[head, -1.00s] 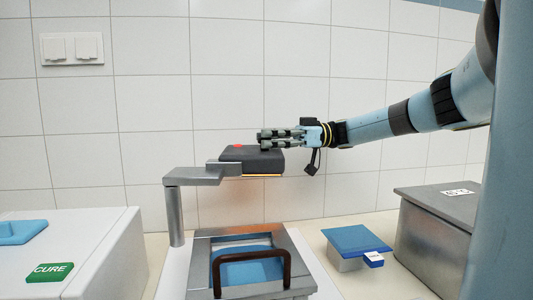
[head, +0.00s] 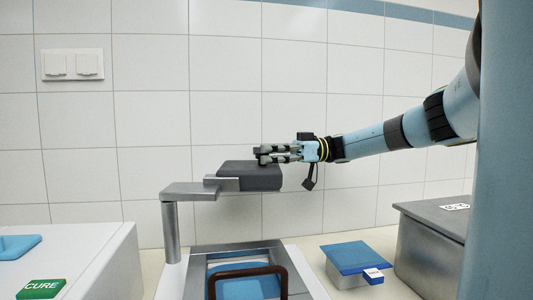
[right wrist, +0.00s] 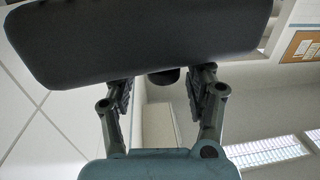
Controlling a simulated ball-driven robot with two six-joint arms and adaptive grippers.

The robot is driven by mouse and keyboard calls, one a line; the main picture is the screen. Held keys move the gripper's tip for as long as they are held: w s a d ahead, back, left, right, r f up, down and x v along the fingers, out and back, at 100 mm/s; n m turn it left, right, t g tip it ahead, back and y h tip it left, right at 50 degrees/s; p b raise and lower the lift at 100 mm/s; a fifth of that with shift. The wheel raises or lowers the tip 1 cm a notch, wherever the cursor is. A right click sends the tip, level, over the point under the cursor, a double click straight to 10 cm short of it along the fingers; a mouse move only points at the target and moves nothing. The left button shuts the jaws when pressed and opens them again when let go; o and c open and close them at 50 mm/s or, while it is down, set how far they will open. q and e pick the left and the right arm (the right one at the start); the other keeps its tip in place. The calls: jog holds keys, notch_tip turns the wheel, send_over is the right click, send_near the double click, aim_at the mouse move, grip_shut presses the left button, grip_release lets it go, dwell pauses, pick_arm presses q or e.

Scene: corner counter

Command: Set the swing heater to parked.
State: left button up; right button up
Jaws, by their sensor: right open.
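The swing heater (head: 250,177) is a dark grey block on a flat grey arm (head: 190,190) that reaches right from an upright metal post (head: 170,232). It hangs above and behind the metal frame (head: 290,262) with a blue pad (head: 245,287) and brown handle. No red spot or orange glow shows on it. My right gripper (head: 262,154) comes in from the right, its fingers at the heater's upper right side. In the right wrist view its fingers are open, the dark block (right wrist: 140,35) across their tips and a dark knob between them. Contact cannot be told. My left gripper is out of view.
A white box with a green CURE block (head: 40,288) stands at the left. A blue-topped block (head: 358,254) and a grey lidded box (head: 420,250) stand at the right. A tiled wall with a switch plate (head: 72,65) is behind.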

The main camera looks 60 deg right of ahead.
jog(key=v, duration=1.2)
dwell(0.3)
jog(key=shift+f, duration=0.1)
